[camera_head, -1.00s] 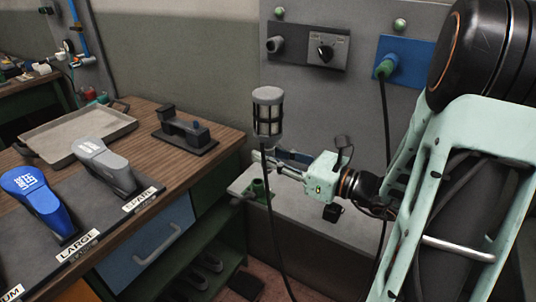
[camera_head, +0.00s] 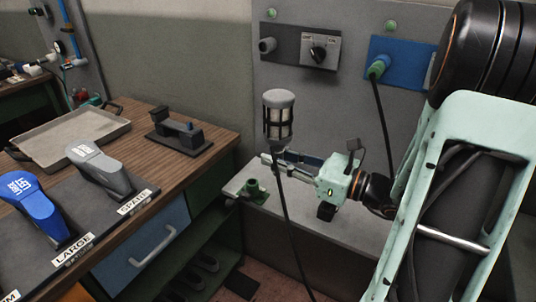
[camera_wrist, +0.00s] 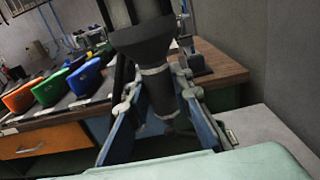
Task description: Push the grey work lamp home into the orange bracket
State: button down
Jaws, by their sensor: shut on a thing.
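The grey work lamp (camera_head: 279,118) has a caged head and is held roughly upright in the head view, its cable hanging below. My gripper (camera_head: 268,161) is shut on it below the cage. In the wrist view the lamp's dark body (camera_wrist: 140,45) and narrower handle stand between the blue fingers of my gripper (camera_wrist: 158,100). I see no orange bracket in either current view.
The grey ledge (camera_head: 236,188) runs along the wall. A wooden bench (camera_head: 150,140) at left carries a metal tray (camera_head: 75,138), a dark fixture (camera_head: 180,133), and grey (camera_head: 100,170) and blue (camera_head: 32,207) lasts. A blue wall panel (camera_head: 400,68) holds a green plug with a cable.

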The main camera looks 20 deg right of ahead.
jog(key=s+d+p, duration=0.2)
jog(key=s+d, duration=0.4)
jog(key=d, duration=0.4)
jog(key=s+d+p, duration=0.2)
jog(key=s+d, duration=0.4)
jog(key=d, duration=0.4)
jog(key=s+d+p, duration=0.2)
jog(key=s+d, duration=0.4)
jog(key=d, duration=0.4)
jog(key=shift+d+p, duration=0.4)
dwell(1.3)
